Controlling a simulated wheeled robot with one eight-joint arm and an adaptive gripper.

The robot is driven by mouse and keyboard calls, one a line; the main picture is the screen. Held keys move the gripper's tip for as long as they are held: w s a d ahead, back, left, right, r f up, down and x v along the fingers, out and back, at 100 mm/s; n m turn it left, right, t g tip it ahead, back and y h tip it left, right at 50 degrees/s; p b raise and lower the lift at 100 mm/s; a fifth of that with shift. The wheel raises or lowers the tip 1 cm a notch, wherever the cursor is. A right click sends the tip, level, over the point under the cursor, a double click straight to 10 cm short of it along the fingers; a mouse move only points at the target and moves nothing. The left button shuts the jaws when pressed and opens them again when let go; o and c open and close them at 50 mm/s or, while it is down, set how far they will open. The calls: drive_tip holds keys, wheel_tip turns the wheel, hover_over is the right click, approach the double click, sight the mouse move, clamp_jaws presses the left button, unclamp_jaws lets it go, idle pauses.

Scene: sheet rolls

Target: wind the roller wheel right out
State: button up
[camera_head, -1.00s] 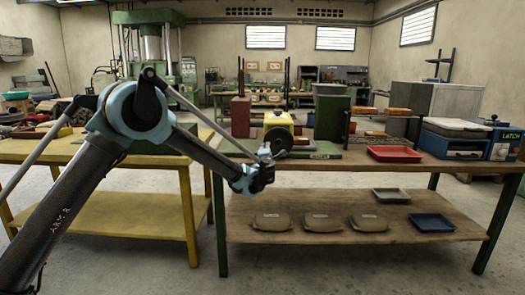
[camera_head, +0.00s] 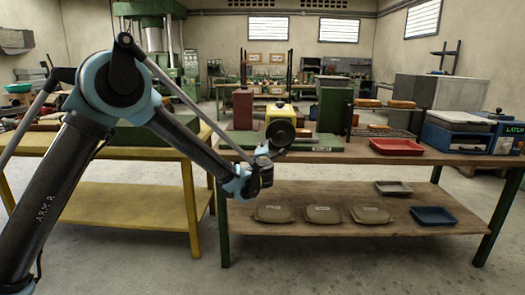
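The roller wheel (camera_head: 281,131) is a dark round wheel on the front of a yellow block (camera_head: 281,112). The block is part of a green-based sheet roller machine (camera_head: 316,145) on the wooden bench. My gripper (camera_head: 265,166) is below and slightly left of the wheel in the picture, by the bench's front edge. I cannot see it touching the wheel. Its fingers are small and dark here, and I cannot tell whether they are open or shut.
A red tray (camera_head: 397,147) and a blue box labelled LATCH (camera_head: 505,143) stand to the right on the bench (camera_head: 350,159). Tan packs (camera_head: 322,214), a grey tray (camera_head: 393,187) and a blue tray (camera_head: 434,216) lie on its lower shelf. A yellow table (camera_head: 155,205) stands at left.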

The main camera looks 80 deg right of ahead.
drive_tip(key=shift+s+f, duration=0.1)
clamp_jaws()
drive_tip(key=s+a+f+n, duration=0.1)
drive_tip(key=s+f+n, duration=0.25)
drive_tip(key=n, duration=0.85)
drive_tip(key=s+a+f+n, duration=0.2)
drive_tip(key=s+f+n, duration=0.15)
drive_tip(key=n, duration=0.75)
drive_tip(key=w+d+r, duration=0.2)
drive_tip(key=d, duration=0.3)
drive_tip(key=w+d+r, duration=0.1)
drive_tip(key=w+d, duration=0.1)
drive_tip(key=d, duration=0.3)
drive_tip(key=shift+d+r+t, duration=0.25)
drive_tip(key=shift+r+t, duration=0.15)
